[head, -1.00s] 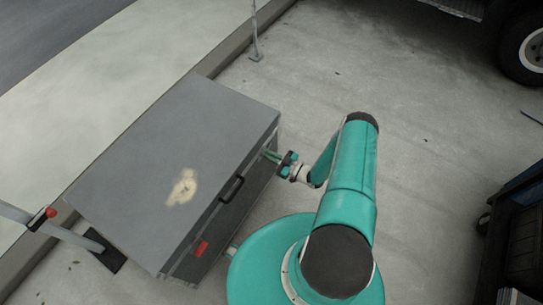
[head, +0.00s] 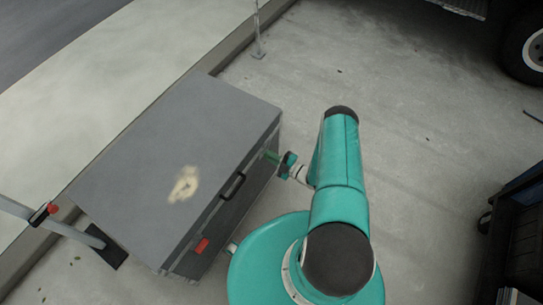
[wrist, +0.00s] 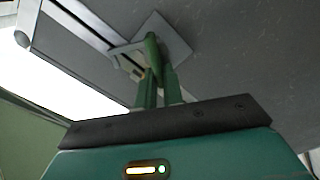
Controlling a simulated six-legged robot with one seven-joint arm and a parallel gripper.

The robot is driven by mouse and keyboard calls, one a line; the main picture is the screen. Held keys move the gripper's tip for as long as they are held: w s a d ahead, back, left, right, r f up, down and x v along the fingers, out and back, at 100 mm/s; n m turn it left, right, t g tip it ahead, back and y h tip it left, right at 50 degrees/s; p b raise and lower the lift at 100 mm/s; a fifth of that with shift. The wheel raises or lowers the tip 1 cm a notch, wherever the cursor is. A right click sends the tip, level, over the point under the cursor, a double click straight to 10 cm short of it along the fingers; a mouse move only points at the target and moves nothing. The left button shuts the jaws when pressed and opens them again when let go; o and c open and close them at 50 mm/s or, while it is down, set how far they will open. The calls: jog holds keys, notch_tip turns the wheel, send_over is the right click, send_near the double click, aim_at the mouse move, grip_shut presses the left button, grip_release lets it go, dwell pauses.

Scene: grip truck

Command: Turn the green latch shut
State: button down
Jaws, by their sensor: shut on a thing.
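The green latch (head: 271,156) is on the front side of a grey lidded case, toward its far right end. In the wrist view the green latch (wrist: 152,47) stands against a square plate on the dark case wall. My gripper (head: 279,160) reaches the latch from the right. In the wrist view my gripper's (wrist: 158,78) two green fingers are closed around the latch's near end. The fingers hide part of the latch, and its exact angle is hard to read.
The grey case (head: 150,150) has a closed lid, a dark handle (head: 232,187) and a red latch (head: 201,246) on its front. A metal barrier post (head: 75,236) stands at its left. A dark cart (head: 515,235) and a vehicle wheel (head: 530,45) are at the right. The concrete between is clear.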

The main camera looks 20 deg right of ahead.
jog(key=n, duration=0.3)
jog(key=shift+s+a+f+n, duration=0.1)
jog(key=shift+a+f+n, duration=0.05)
jog(key=shift+f+n, duration=0.35)
jog(key=shift+n, duration=1.3)
jog(key=c, duration=1.5)
grip_release()
jog(key=v, duration=1.3)
jog(key=shift+s, duration=0.35)
